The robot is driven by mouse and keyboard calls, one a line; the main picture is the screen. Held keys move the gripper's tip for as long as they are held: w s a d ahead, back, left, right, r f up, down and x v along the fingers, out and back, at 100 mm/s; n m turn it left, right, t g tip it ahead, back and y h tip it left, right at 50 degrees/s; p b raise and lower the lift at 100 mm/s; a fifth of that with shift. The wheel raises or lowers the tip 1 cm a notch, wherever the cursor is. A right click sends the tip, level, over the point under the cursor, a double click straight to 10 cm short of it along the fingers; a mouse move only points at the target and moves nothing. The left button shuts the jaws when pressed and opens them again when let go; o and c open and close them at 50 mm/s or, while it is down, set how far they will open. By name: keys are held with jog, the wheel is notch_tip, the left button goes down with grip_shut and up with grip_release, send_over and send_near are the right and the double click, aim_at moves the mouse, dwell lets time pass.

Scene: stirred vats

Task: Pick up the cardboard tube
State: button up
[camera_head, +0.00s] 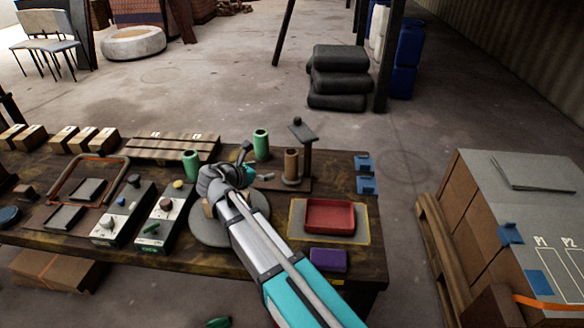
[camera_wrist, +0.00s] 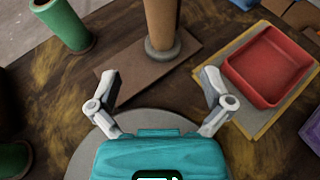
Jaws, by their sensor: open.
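The cardboard tube (camera_head: 291,164) is brown and stands upright on a brown board at the back right of the workbench. In the wrist view the tube (camera_wrist: 161,22) rises from a grey ring (camera_wrist: 162,50) at its base, and its top is out of frame. My gripper (camera_head: 258,165) is just left of the tube in the head view. In the wrist view my gripper (camera_wrist: 158,80) has its fingers spread wide with nothing between them. The tube is beyond the fingertips, roughly centred between them, and apart from them.
A green tube (camera_head: 261,144) and another green tube (camera_head: 191,164) stand left of the cardboard tube. A dark post (camera_head: 305,155) rises close behind it. A red tray (camera_head: 330,215) lies to the front right. A round grey plate (camera_head: 212,232) is under my arm.

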aim_at(287, 164)
jog(key=b+x, duration=0.3)
jog(key=x, duration=0.4)
jog(key=shift+w+d+f, duration=0.3)
jog(key=shift+w+d, duration=0.2)
jog(key=shift+w, duration=0.1)
jog(key=shift+b+x, duration=1.05)
jog(key=shift+x, duration=1.5)
jog(key=shift+d, duration=0.1)
jog(key=shift+c, duration=0.3)
jog(key=c, duration=1)
